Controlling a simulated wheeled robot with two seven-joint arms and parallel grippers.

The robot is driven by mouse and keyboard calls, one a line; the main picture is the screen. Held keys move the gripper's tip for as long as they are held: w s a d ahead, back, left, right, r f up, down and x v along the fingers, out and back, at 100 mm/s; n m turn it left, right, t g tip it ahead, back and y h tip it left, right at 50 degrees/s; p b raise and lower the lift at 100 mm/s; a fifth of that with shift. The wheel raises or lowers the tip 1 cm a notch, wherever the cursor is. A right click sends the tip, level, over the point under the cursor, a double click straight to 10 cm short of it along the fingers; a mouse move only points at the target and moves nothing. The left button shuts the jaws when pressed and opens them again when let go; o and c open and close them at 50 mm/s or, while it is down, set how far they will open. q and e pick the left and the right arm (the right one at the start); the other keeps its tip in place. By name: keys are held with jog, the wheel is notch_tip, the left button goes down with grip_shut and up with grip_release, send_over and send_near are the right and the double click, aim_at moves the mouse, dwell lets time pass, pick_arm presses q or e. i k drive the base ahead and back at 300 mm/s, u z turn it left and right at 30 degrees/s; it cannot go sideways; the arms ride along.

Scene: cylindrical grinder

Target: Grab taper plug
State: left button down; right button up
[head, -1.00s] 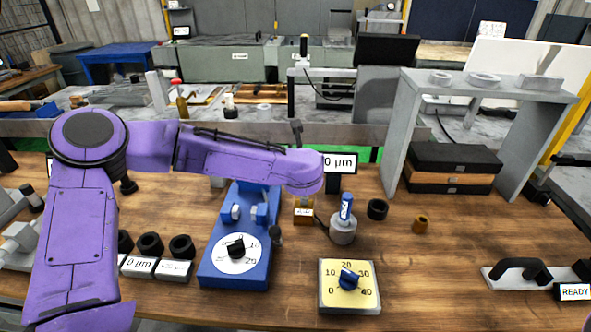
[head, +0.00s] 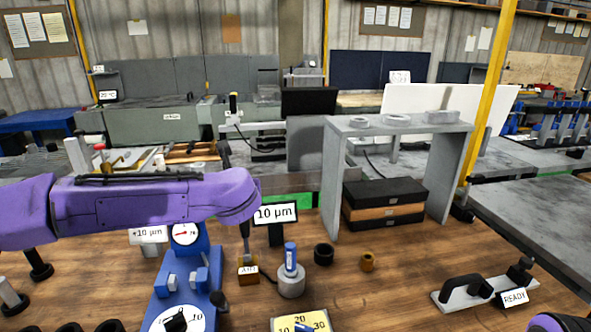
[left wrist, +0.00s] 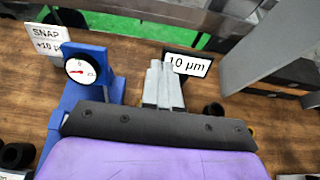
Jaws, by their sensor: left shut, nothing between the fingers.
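The taper plug, as I take it, is the upright piece with a blue labelled handle (head: 290,258) in a round grey base (head: 291,284) on the wooden bench. My left arm comes in from the left, its end above and left of the plug. In the left wrist view my left gripper (left wrist: 160,68) shows grey fingers closed together, empty, in front of the 10 µm display (left wrist: 188,64). The plug cannot be made out there. My right gripper is not in view.
A blue dial fixture (head: 178,285) stands left of the plug, and a brass block (head: 248,276) with a post is close beside it. A grey arch stand (head: 334,190) rises behind.

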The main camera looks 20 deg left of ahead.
aim_at(290, 249)
jog(key=k, duration=1)
